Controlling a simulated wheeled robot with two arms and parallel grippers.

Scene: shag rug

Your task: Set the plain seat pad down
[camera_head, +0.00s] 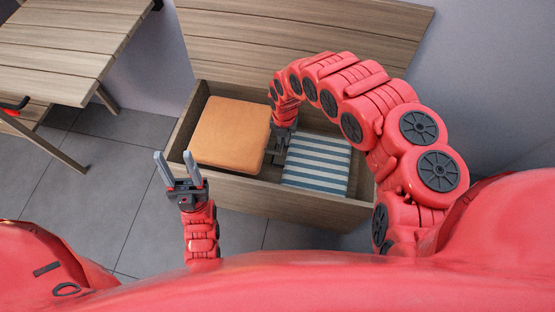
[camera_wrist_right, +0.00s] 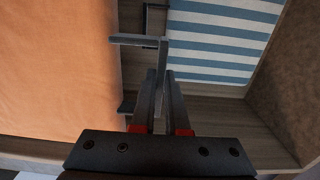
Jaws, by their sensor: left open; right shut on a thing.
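The plain orange seat pad (camera_head: 230,132) lies flat in the left part of the open wooden bench box (camera_head: 300,196). I cannot tell whether it rests on the floor of the box or hangs just above it. My right gripper (camera_head: 277,150) is at the pad's right edge, shut on a thin grey bar there that seems to belong to the pad. In the right wrist view the pad (camera_wrist_right: 55,70) fills the left side, beside the nearly closed fingers (camera_wrist_right: 158,95). My left gripper (camera_head: 180,165) is open and empty in front of the box's left end.
A blue-and-white striped pad (camera_head: 317,165) lies in the right part of the box; it also shows in the right wrist view (camera_wrist_right: 220,45). The raised wooden lid (camera_head: 310,40) stands behind. A wooden table (camera_head: 60,45) is at the upper left. Tiled floor (camera_head: 90,205) is clear.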

